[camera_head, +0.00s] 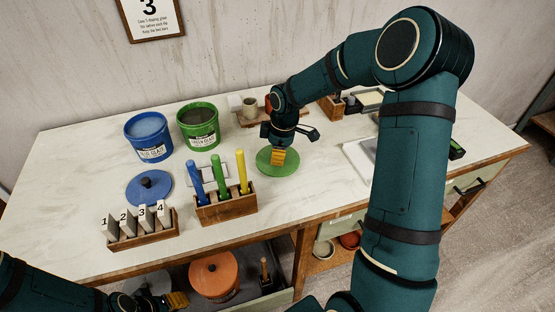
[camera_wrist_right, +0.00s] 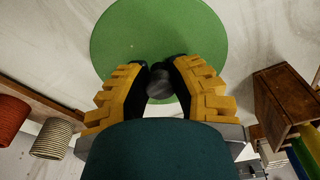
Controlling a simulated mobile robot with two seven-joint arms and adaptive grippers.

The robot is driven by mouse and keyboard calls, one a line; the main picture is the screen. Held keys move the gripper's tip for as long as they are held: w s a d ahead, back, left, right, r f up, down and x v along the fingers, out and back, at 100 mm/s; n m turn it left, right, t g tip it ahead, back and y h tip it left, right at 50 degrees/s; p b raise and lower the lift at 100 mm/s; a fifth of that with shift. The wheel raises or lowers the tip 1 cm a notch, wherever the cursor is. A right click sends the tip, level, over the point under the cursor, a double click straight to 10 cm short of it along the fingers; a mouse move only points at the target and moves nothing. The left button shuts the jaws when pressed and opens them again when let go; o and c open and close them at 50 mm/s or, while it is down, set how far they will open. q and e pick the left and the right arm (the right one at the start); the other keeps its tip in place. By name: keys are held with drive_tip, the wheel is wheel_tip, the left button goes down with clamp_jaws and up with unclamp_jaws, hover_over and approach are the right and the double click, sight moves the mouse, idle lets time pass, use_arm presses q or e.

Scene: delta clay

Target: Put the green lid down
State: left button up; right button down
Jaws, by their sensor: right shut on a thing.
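The green lid (camera_head: 291,166) is a round flat disc with a dark knob. In the head view it is at the middle of the white table, right of the wooden tool holder, and appears to lie flat on or just above the top. My right gripper (camera_head: 278,156) is above it, shut on its knob. In the right wrist view the lid (camera_wrist_right: 150,28) spreads beyond the yellow fingers, which close on the dark knob (camera_wrist_right: 159,84). Whether the lid touches the table is unclear. My left gripper (camera_head: 178,300) is at the lower left, below the tabletop; its jaw state is unclear.
A blue bucket (camera_head: 148,140) and a green bucket (camera_head: 199,128) stand open at the back left. A blue lid (camera_head: 149,187) lies before them. A wooden holder (camera_head: 226,208) with colored tools and a numbered rack (camera_head: 143,238) stand at the front. An orange pot (camera_head: 214,278) is below.

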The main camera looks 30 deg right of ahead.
drive_tip(key=shift+f, duration=0.75)
drive_tip(key=shift+f, duration=0.2)
drive_tip(key=c, duration=0.9)
unclamp_jaws()
drive_tip(key=shift+r, duration=0.15)
drive_tip(key=shift+r, duration=0.3)
drive_tip(key=r, duration=0.3)
drive_tip(key=r+p, duration=0.1)
drive_tip(key=r, duration=0.3)
drive_tip(key=d+r+p, duration=0.1)
drive_tip(key=r, duration=0.3)
drive_tip(key=shift+s+r, duration=0.25)
drive_tip(key=shift+s, duration=0.15)
